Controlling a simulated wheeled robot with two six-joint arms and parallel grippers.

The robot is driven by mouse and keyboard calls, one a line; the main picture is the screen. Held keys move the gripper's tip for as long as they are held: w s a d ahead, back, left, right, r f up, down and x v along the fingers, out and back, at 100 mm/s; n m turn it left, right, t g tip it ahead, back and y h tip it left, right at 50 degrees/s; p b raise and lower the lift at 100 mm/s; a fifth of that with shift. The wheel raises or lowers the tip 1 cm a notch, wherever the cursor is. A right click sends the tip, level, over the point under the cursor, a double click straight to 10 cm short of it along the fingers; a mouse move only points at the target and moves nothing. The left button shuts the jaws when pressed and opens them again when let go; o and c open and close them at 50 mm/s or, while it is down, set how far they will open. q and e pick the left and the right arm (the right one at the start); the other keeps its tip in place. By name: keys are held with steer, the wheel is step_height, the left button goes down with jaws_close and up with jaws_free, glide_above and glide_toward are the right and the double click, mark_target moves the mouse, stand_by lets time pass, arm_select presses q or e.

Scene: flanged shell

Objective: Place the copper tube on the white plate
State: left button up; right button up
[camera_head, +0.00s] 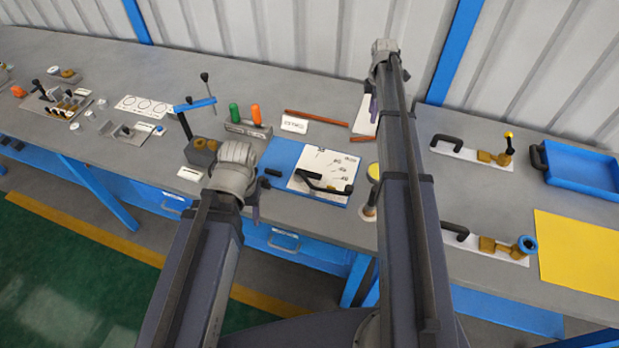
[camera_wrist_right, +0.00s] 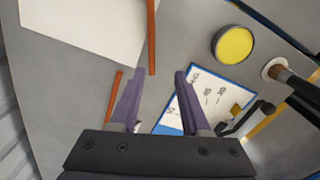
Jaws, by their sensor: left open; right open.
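Two copper-coloured rods lie on the bench. A long copper rod (camera_head: 316,118) is left of a short one (camera_head: 361,139); I cannot tell which is the copper tube. The white plate (camera_head: 362,115) is flat behind my right arm, partly hidden. In the right wrist view the white plate (camera_wrist_right: 85,22) is upper left, with the short rod (camera_wrist_right: 151,35) beside its edge and the long rod (camera_wrist_right: 114,98) partly behind a finger. My right gripper (camera_wrist_right: 158,80) is open and empty above the bench. My left gripper (camera_head: 259,198) is open near the bench's front edge.
A blue board with a white sheet (camera_head: 318,165) and black handle lies mid-bench. A yellow disc (camera_wrist_right: 232,43) stands near the short rod. Orange and green-handled tools (camera_head: 246,120) stand left. A blue tray (camera_head: 580,170) and yellow mat (camera_head: 580,255) are at right.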

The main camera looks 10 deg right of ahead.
steer(key=s+a+m, duration=0.2)
steer(key=s+a, duration=0.4)
steer(key=a, duration=0.4)
steer(key=s+a+m, duration=0.3)
steer(key=s+a, duration=0.3)
steer(key=a, duration=0.4)
steer(key=s+a+m, duration=0.3)
steer(key=s+a, duration=0.3)
steer(key=s, duration=0.3)
steer(key=s+a+m+h, duration=0.1)
steer(key=s+a+m, duration=0.2)
steer(key=s+a, duration=0.4)
steer(key=shift+s, duration=1.1)
steer(key=shift+r, duration=0.1)
steer(key=shift+f+b, duration=0.45)
